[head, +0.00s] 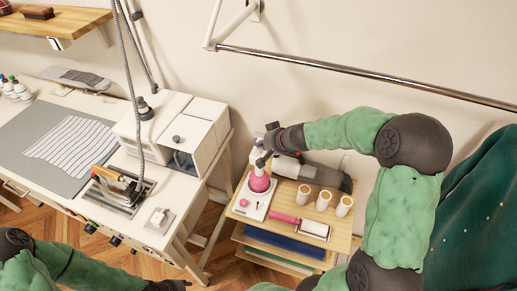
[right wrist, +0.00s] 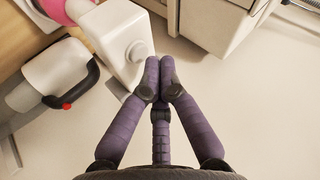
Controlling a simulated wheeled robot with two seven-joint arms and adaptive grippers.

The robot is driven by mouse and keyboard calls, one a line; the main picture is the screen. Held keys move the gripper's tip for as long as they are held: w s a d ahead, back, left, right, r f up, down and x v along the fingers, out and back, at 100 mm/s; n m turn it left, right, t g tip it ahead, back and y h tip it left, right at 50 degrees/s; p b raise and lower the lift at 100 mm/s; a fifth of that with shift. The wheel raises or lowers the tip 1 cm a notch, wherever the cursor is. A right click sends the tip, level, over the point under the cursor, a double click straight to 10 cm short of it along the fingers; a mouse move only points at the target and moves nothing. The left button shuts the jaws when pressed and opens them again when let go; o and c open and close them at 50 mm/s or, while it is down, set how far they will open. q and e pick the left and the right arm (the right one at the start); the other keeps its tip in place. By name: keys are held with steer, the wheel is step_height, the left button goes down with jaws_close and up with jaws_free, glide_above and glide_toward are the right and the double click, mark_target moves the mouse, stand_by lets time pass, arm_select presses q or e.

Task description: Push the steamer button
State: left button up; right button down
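A white device with a pink lower part (head: 259,184) stands upright on the small wooden side table. In the right wrist view its white upper body (right wrist: 112,32) carries a round raised knob (right wrist: 137,51), perhaps the button. My right gripper (head: 264,148) is at the device's top in the head view. In the right wrist view its purple fingers (right wrist: 163,68) are closed together, empty, just beside the knob; I cannot tell whether they touch it. A white appliance with a black handle and red button (right wrist: 66,105) lies beside it. My left gripper (head: 168,286) is cut off at the bottom edge.
The side table (head: 343,238) also holds several white spools (head: 323,200) and a pink-handled roller (head: 312,228). A white sewing machine (head: 185,130) stands on the left worktable. A metal rail (head: 370,75) crosses the wall above. Green cloth (head: 480,210) hangs at the right.

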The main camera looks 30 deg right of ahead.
mark_target(261, 151)
steer(key=shift+r, duration=0.2)
step_height(261, 151, up, 6)
steer(key=p, duration=0.5)
